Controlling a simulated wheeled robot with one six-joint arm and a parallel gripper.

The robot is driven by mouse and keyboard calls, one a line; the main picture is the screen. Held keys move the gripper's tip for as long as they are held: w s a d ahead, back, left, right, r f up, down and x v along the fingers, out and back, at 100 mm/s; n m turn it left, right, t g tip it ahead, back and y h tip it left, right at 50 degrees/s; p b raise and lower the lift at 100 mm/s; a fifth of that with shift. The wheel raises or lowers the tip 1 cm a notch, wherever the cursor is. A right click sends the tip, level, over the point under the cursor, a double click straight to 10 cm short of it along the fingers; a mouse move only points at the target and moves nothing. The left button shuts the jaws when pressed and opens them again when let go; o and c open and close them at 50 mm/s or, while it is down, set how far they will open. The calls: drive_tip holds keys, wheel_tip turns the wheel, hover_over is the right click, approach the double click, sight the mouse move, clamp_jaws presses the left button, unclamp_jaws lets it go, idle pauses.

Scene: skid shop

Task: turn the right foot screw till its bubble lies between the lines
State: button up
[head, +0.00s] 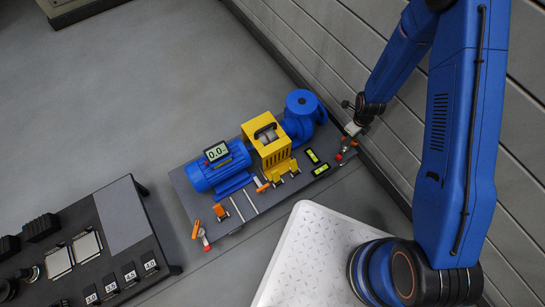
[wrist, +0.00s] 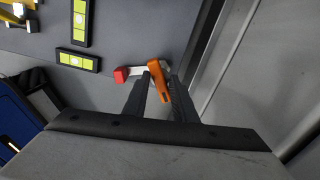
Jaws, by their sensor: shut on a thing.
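The right foot screw (head: 345,150) is at the right end of the dark skid plate (head: 238,222). In the wrist view its pale crossbar has a red end (wrist: 121,74) and an orange end (wrist: 157,72). My gripper (head: 351,130) reaches down over it, its fingers (wrist: 163,88) shut on the orange end. Two yellow-green bubble levels lie on the plate near the screw: one (head: 312,156) and another (head: 320,169) set across it. In the wrist view they are the upper level (wrist: 80,22) and the lower level (wrist: 78,60).
A blue motor (head: 218,168) with a 0.0 display (head: 216,151), a yellow guard (head: 267,145) and a blue pump (head: 302,112) stand on the plate. Another foot screw (head: 201,236) is at its left end. A ribbed wall (head: 395,150) runs close beside my gripper.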

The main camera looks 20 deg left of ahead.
drive_tip(key=o, duration=0.9)
drive_tip(key=shift+c, duration=0.2)
drive_tip(key=shift+r, duration=0.1)
drive_tip(key=shift+r, duration=3.4)
